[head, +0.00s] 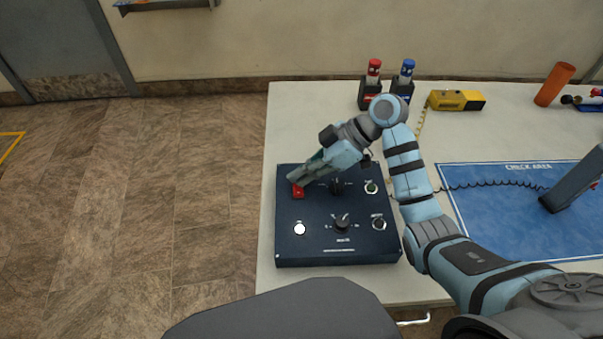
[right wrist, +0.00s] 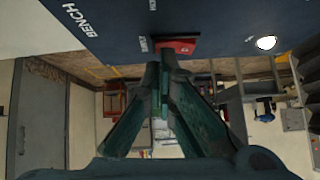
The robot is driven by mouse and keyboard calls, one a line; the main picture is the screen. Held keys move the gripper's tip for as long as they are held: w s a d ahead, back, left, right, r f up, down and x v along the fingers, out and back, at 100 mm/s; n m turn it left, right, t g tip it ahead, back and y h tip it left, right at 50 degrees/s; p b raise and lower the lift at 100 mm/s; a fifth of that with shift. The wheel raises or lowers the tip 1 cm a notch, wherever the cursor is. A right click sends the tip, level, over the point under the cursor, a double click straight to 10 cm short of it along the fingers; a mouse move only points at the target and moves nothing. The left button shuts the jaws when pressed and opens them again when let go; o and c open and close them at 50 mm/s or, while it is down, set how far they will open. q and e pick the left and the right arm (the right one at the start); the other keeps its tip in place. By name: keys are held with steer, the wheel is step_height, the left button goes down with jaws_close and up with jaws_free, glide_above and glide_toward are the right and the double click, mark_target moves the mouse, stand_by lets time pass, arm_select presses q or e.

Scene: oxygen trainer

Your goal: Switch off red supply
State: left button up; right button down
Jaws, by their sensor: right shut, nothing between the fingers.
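The dark blue control box (head: 312,246) stands on the left part of the white table. A red switch (head: 298,191) is at its upper left. My right gripper (head: 293,181) reaches in from the right over the box, and its fingertips are at the red switch. In the right wrist view the shut fingers (right wrist: 164,56) meet the red switch (right wrist: 178,46) or come very near it; I cannot tell if they touch. Nothing is between the fingers. Whether the switch is on or off cannot be told. My left gripper is not in view.
The box also carries a white round button (head: 299,229), a black knob (head: 342,223) and other controls. Behind it are red (head: 374,71) and blue (head: 407,71) topped bottles in holders and a yellow device (head: 457,100). A blue mat (head: 500,230) lies right.

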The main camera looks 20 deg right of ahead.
steer(key=v, duration=1.2)
steer(key=a+r+p, duration=0.1)
steer(key=p, duration=0.6)
steer(key=a+r+p, duration=0.1)
steer(key=r+p, duration=0.1)
steer(key=p, duration=0.5)
steer(key=shift+s+p, duration=0.15)
steer(key=shift+p, duration=0.2)
glide_above(300, 188)
step_height(300, 188, down, 7)
steer(key=shift+f, duration=0.1)
steer(key=shift+s+d+f, duration=0.1)
steer(key=shift+s+f, duration=0.05)
steer(key=shift+f, duration=0.8)
steer(key=shift+s+f, duration=0.1)
steer(key=shift+f, duration=0.9)
